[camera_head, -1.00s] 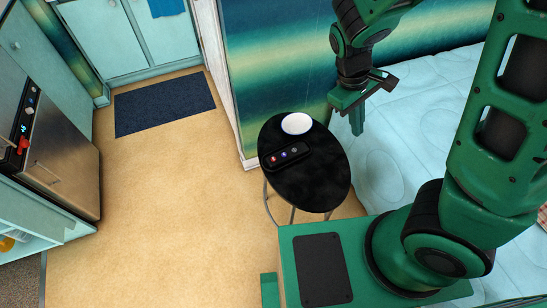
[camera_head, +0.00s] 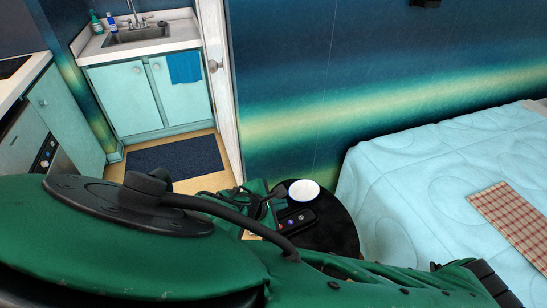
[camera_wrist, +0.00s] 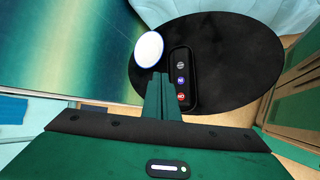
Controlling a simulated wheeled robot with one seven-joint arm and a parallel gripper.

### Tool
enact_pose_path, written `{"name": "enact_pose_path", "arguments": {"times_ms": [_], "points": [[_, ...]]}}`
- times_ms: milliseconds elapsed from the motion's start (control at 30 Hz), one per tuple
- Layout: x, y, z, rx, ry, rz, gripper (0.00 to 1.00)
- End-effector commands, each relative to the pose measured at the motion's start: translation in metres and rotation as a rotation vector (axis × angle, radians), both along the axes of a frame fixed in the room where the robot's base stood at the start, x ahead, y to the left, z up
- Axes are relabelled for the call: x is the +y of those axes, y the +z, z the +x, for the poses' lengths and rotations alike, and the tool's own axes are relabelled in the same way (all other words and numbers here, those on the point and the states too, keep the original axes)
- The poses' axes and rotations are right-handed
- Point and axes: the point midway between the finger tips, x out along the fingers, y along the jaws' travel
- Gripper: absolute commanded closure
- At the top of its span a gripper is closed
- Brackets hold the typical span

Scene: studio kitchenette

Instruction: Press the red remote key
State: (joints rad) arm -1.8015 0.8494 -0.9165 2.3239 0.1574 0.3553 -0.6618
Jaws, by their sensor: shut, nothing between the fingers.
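A black remote (camera_head: 298,219) lies on a round black table (camera_head: 338,235). In the wrist view the remote (camera_wrist: 190,56) shows a grey key, a blue key (camera_wrist: 181,80) and a red key (camera_wrist: 181,96) in a row. The red key is at the end nearest my gripper's body. My gripper (camera_wrist: 160,76) is shut and empty. Its fingertips appear just left of the remote, and I cannot tell their height above the table. In the head view my arm covers much of the foreground, and I cannot make out the red key there.
A white dish with a blue rim (camera_head: 304,190) stands on the table close to the remote; it also shows in the wrist view (camera_wrist: 149,49). A bed (camera_head: 430,175) is on the right, a patterned wall (camera_head: 290,90) behind. A dark mat (camera_head: 175,157) lies on the floor.

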Motion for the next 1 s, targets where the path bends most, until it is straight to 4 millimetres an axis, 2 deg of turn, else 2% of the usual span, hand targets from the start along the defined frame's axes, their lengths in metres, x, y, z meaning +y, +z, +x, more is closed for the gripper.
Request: {"name": "enact_pose_path", "arguments": {"times_ms": [133, 567, 1000], "points": [[0.007, 0.0, 0.0, -0.009, 0.029, -0.01, 1.0], [0.006, -0.005, 0.0, -0.009, 0.027, -0.01, 1.0], [0.006, -0.055, 0.0, -0.008, 0.028, -0.013, 1.0]]}}
